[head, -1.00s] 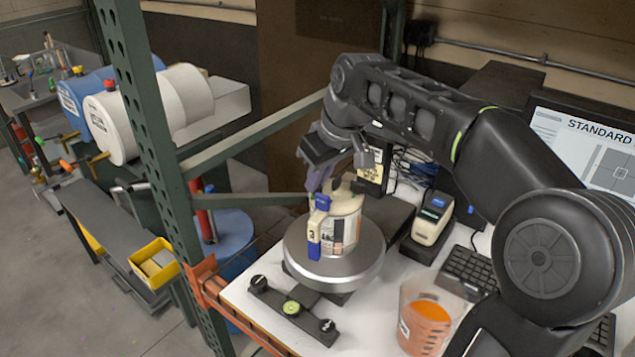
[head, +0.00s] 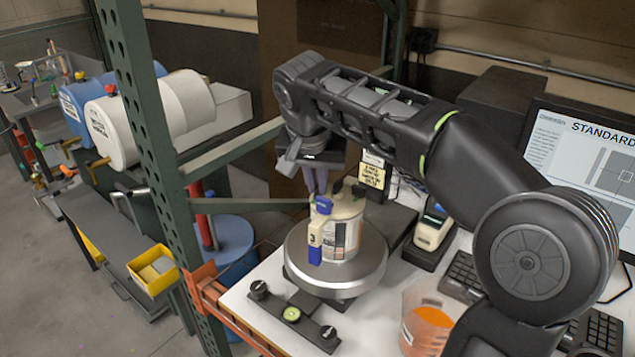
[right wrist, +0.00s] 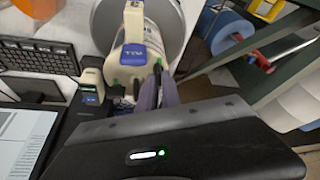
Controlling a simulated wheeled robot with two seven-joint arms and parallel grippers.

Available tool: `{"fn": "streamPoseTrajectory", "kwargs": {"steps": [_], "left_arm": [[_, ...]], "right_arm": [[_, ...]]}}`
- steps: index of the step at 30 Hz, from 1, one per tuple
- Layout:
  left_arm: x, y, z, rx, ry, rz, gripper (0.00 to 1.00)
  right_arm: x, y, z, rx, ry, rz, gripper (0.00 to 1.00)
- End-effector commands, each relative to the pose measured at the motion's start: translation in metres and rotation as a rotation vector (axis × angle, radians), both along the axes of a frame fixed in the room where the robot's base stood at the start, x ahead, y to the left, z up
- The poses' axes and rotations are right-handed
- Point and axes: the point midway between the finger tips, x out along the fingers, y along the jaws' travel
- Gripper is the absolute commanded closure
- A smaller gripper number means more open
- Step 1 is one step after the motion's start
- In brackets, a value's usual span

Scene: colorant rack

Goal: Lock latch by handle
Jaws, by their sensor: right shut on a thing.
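A cream container (head: 347,236) with a printed label and blue parts stands upright on a round metal scale (head: 300,274) in the head view. One blue part (head: 322,206) sits at its upper left edge, above a cream and blue strip down its side. In the right wrist view the container (right wrist: 128,74) shows a blue piece with lettering (right wrist: 134,53). My right gripper (head: 319,186) points down at the container's top edge, shut on what looks like the small latch handle (right wrist: 157,63). The fingers and wrist hide most of that contact. My left gripper is out of view.
A green rack post (head: 155,170) and its braces stand close to the left. An orange-filled beaker (head: 427,328), a label device (head: 433,230), a keyboard (head: 590,330) and a monitor (head: 590,155) crowd the right.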

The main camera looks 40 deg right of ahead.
Motion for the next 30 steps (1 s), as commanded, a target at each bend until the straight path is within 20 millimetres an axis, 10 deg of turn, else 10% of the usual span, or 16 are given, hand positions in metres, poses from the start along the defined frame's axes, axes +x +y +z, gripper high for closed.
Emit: {"fn": "streamPoseTrajectory", "kwargs": {"steps": [21,30], "left_arm": [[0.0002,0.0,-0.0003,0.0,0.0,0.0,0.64],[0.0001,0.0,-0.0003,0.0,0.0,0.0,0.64]], "right_arm": [[0.0,0.0002,-0.0002,0.002,0.001,-0.113,1.0],[0.0001,0.0002,-0.0003,0.001,0.001,-0.113,0.7]]}}
